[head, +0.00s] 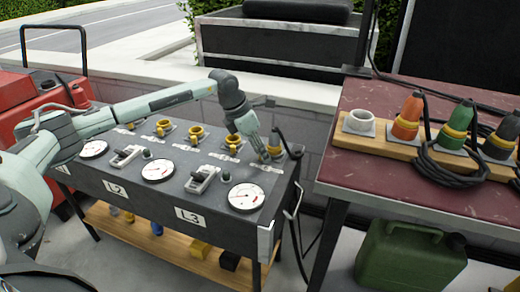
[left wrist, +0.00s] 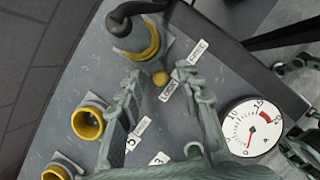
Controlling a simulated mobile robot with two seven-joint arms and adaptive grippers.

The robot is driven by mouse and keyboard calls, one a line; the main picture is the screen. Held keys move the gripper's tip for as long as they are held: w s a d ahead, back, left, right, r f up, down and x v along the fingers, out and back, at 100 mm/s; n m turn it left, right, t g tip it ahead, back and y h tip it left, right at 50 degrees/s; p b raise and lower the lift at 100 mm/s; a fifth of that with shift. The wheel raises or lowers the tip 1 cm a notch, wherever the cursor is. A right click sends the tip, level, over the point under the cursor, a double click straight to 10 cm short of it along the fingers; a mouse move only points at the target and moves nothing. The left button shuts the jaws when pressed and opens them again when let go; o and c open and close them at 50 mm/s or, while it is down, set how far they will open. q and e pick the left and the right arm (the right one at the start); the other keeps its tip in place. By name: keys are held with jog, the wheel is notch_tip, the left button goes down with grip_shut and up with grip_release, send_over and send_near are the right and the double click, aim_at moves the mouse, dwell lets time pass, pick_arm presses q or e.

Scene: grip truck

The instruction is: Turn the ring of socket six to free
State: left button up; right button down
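In the head view, socket six (head: 275,151) is at the back right corner of the dark panel, with a grey plug and black cable in it. In the left wrist view, its yellow ring (left wrist: 151,42) surrounds the plug's base. The ring's round yellow knob (left wrist: 160,78) is beside the LOCK label (left wrist: 168,91), and the FREE label (left wrist: 196,53) lies farther right. My left gripper (head: 264,153) is at this socket. In the left wrist view its fingers (left wrist: 162,78) are apart, with the knob between the tips in the picture; I cannot tell whether they touch it. My right gripper is not in view.
Other yellow-ringed sockets (left wrist: 88,122) line the panel's back. Dials (head: 246,197) and breaker switches (head: 202,179) fill its front. A red table (head: 400,180) on the right holds coloured plugs (head: 407,120) and coiled cable. A green jerrycan (head: 410,260) stands below.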

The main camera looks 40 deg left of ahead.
pick_arm(q)
jog(key=shift+c, duration=0.3)
grip_shut()
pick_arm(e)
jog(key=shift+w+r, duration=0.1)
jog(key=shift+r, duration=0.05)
